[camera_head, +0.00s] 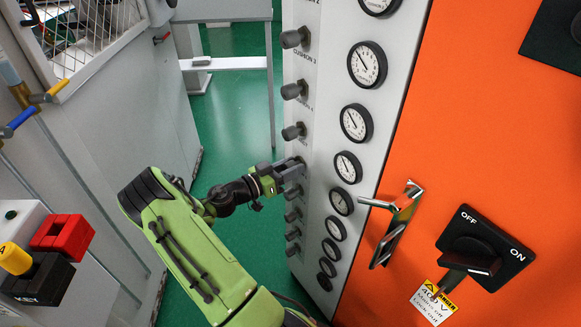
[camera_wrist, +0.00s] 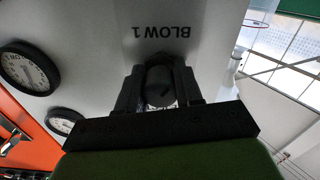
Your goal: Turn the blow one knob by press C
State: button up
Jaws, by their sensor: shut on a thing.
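The blow one knob (camera_wrist: 160,92) is a dark round knob under the label BLOW 1 (camera_wrist: 161,32), which reads upside down in the wrist view. My gripper (camera_wrist: 160,88) is shut on this knob, with one dark finger on each side of it. In the head view my gripper (camera_head: 296,168) reaches the grey panel (camera_head: 313,130) from the left, in the column of knobs. There the gripped knob is hidden behind my fingers.
More grey knobs (camera_head: 294,132) stand close above and below my gripper. Round gauges (camera_head: 348,167) line the panel to the right. An orange cabinet (camera_head: 480,120) carries a metal handle (camera_head: 400,215) and a black ON/OFF switch (camera_head: 478,255). Green floor (camera_head: 235,110) shows to the left.

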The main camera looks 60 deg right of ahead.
jog(key=n+p, duration=0.1)
jog(key=n, duration=0.5)
jog(key=shift+s+a+f+p, duration=0.1)
jog(key=shift+p, duration=0.3)
jog(key=n+p, duration=0.3)
jog(key=n, duration=0.3)
jog(key=shift+s+n, duration=0.1)
jog(key=shift+n, duration=0.3)
jog(key=n+p, duration=0.3)
jog(key=n, duration=0.3)
jog(key=shift+r, duration=0.2)
jog(key=n+p, duration=0.3)
jog(key=n, duration=0.4)
jog(key=o, duration=1)
jog(key=shift+r, duration=0.1)
